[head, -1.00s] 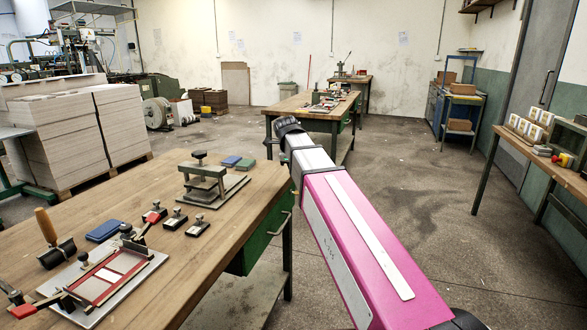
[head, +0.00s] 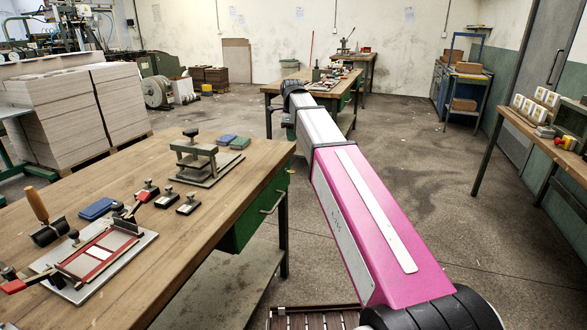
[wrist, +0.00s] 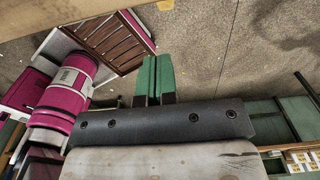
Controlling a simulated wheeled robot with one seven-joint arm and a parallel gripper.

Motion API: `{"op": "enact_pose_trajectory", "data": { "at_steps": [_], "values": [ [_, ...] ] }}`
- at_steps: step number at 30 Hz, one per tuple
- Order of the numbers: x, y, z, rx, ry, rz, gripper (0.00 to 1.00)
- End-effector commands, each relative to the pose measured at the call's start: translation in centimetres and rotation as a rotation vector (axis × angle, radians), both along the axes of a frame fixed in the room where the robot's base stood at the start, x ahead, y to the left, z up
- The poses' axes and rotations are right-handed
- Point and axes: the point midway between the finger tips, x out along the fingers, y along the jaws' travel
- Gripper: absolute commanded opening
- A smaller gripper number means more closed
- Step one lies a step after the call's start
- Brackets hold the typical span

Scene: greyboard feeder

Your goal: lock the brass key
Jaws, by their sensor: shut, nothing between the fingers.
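My gripper (wrist: 153,80) shows in the wrist view as two green fingers side by side, shut with nothing between them. It points at open floor and my own base, with no task object near the fingertips. In the head view my arm reaches away to the right of the near workbench, and its gripper cannot be made out at the far end. I cannot make out a brass key in either view. A green drawer unit (head: 243,232) with a metal handle hangs under the near bench's right end; no key can be told on it.
The wooden near bench (head: 150,250) holds a small press (head: 195,160), a clamping frame (head: 100,255), a roller (head: 45,225) and several stamps. Another bench (head: 285,74) stands behind. Board stacks (head: 55,115) are at left, a side bench (head: 530,140) at right. The floor between (head: 430,200) is clear.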

Motion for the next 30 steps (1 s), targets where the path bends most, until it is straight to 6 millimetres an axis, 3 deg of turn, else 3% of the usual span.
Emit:
{"op": "enact_pose_trajectory", "data": {
  "at_steps": [10,30],
  "values": [
    [-0.1,0.0,-1.4,-0.001,-0.001,0.0,0.0],
    [0.0,0.0,-12.3,0.0,-0.001,0.0,0.0]
  ]
}}
